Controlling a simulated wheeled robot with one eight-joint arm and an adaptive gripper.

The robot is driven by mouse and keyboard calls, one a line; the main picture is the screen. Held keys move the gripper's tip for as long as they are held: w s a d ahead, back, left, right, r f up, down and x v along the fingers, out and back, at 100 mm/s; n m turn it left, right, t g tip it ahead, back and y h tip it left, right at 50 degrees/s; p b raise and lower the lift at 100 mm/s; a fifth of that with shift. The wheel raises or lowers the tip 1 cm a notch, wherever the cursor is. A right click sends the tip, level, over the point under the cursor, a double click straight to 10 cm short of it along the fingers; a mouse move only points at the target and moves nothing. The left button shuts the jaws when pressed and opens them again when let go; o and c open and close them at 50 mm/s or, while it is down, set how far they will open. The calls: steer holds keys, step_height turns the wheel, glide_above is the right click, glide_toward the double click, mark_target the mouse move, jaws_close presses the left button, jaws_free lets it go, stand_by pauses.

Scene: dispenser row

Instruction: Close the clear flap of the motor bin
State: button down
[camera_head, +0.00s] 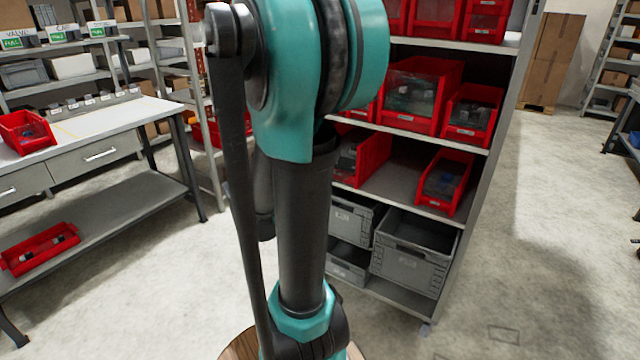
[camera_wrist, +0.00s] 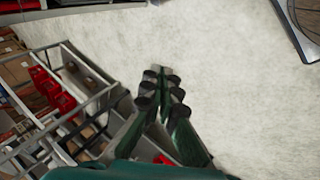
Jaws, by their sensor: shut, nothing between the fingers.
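My gripper (camera_wrist: 158,80) shows in the wrist view with its dark green fingers together and nothing between them. It points over the pale floor and is apart from any bin. In the head view my arm covers the middle and my gripper is hidden. A large red bin (camera_head: 394,112) with a clear front stands on the shelf unit to the right of my arm. A smaller red bin (camera_head: 470,132) stands to its right. The bin labels are too small to read, so I cannot tell which one is the motor bin, nor how its flap stands.
The shelf unit (camera_head: 505,118) also holds a lower red bin (camera_head: 446,205) and grey crates (camera_head: 408,268). A workbench (camera_head: 120,118) with a red bin (camera_head: 25,132) stands at the left. The floor (camera_head: 540,260) at the right is clear.

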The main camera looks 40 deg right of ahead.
steer(key=w+d+f+n+h, duration=0.1)
steer(key=w+d+n, duration=0.4)
steer(key=d, duration=0.5)
steer(key=w+d+f+n+h, duration=0.2)
steer(key=w+d+n+h, duration=0.2)
steer(key=d, duration=0.7)
steer(key=w+d+f+n+h, duration=0.1)
steer(key=w+d+n+h, duration=0.1)
steer(key=w+d+n, duration=0.4)
steer(key=shift+w+d+f, duration=0.15)
steer(key=shift+w+d, duration=1)
steer(key=shift+d, duration=1.3)
